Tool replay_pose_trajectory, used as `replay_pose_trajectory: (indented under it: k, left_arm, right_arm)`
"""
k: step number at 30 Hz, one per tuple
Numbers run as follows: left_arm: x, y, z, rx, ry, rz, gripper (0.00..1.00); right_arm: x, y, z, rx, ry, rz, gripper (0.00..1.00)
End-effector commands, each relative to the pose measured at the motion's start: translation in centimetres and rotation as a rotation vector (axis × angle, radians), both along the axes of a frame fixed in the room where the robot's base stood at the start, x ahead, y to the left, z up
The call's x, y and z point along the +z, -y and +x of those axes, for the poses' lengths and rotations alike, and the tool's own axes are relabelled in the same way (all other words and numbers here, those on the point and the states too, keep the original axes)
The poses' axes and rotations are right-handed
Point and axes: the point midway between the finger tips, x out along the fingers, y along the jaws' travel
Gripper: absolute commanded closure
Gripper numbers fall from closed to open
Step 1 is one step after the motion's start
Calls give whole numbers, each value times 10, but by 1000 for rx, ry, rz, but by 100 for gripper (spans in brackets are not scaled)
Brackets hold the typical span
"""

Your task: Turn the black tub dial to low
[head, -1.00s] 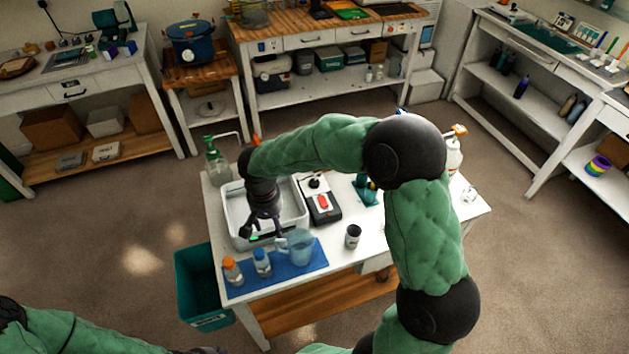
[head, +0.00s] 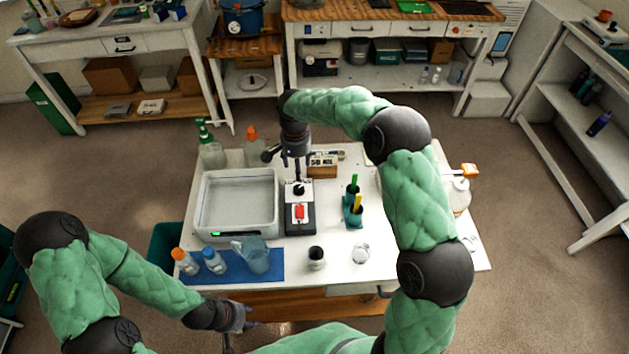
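The pale grey tub (head: 273,224) stands on the white work table, with a small green display on its front wall. Right of it is a control box (head: 288,222) with a red switch (head: 299,212) and a black dial (head: 299,190) near its far end. Which way the dial points is too small to tell. My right gripper (head: 297,167) hangs fingers down just above and beyond the dial, its fingers apart, and a gap seems to show between them and the dial. My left gripper (head: 243,332) is low at the table's front edge, fingers spread and empty.
A blue mat (head: 222,278) holds two small bottles and a clear jug (head: 254,255). A dark cup (head: 316,257), a glass jar (head: 360,252) and a green tool holder (head: 353,215) stand to the right. Spray bottles (head: 211,152) stand behind the tub.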

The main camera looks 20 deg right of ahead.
Motion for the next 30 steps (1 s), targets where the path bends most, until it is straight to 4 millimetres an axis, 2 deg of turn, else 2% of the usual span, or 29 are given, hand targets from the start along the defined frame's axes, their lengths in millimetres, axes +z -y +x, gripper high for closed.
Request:
replay_pose_trajectory:
  k: [5,18,24,30]
  left_arm:
    - [-3,0,1,1,1,0,60]
    - [-17,0,0,0,1,0,60]
    - [-19,0,0,0,1,0,60]
    - [-19,0,0,0,1,0,60]
  right_arm:
    - [-16,0,0,-2,-3,0,38]
    - [-89,0,0,-3,-2,1,38]
    - [-104,0,0,-2,-1,1,38]
    - [-107,0,0,-2,1,1,38]
